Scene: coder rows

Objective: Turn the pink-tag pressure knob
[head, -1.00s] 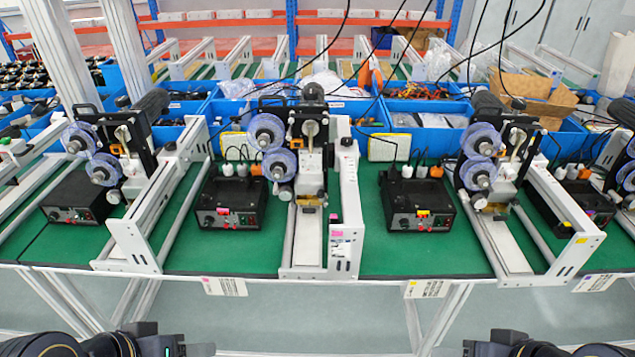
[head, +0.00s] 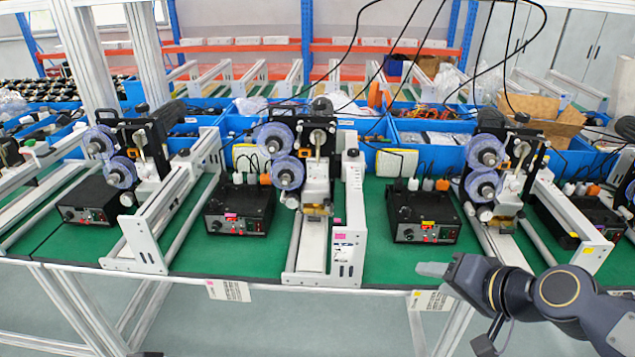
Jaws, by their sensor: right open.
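The pink-tag station has a black control box (head: 255,207) left of the middle machine, with a pink tag (head: 230,216) on its front face. A small dark knob (head: 214,226) shows at the left of that face; its setting is too small to read. Another pink tag (head: 337,222) is on the white end frame of the middle machine. My right gripper (head: 430,268) is open and empty, seen side-on, in front of the table edge below the right-hand box. It is well to the right of the pink-tag box and touches nothing. My left gripper is out of view.
A similar box (head: 425,207) with a yellow tag stands to the right, another (head: 85,200) to the left. Reel machines (head: 283,152) and white rails rise between the boxes. Blue bins (head: 440,133) and hanging cables are behind. Green mat (head: 378,265) is clear in front of the boxes.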

